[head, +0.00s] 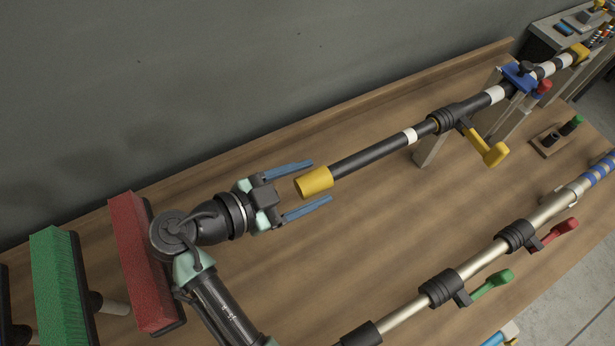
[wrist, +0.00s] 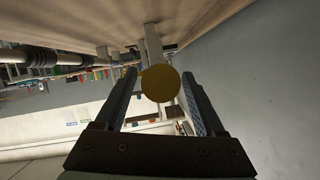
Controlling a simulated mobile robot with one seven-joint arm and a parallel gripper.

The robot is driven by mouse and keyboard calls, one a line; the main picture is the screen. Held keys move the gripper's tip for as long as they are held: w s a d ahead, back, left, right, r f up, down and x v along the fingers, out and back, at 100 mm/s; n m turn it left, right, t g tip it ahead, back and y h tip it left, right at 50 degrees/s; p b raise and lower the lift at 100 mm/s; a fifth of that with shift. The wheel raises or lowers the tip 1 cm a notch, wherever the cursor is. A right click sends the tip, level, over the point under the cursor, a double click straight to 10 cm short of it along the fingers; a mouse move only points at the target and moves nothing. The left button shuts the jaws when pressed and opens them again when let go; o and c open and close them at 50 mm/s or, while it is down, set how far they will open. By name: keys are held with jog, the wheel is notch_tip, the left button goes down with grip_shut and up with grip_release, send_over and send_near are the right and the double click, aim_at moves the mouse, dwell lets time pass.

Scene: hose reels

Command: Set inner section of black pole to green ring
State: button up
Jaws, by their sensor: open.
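The black pole (head: 372,154) runs slantwise above the wooden bench, from a yellow end cap (head: 314,182) at its near left end to the far right. It has white bands, a black collar and a yellow lever (head: 484,148). No green ring can be made out on its visible part. My gripper (head: 322,183) is open, its two blue fingers at either side of the yellow cap and not closed on it. In the wrist view the cap shows end-on as a round yellow disc (wrist: 160,83) between the fingertips.
A silver pole (head: 480,261) with a green lever (head: 490,284) and a red lever (head: 554,235) lies in front. A blue clamp (head: 519,77) is at the black pole's far end. A red brush (head: 140,262) and a green brush (head: 62,280) stand left. A ledge runs along the wall.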

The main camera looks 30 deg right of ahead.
jog(key=shift+a, duration=0.1)
jog(key=b+v, duration=0.1)
jog(key=v, duration=0.6)
jog(key=shift+a+b, duration=0.15)
jog(key=shift+b, duration=0.25)
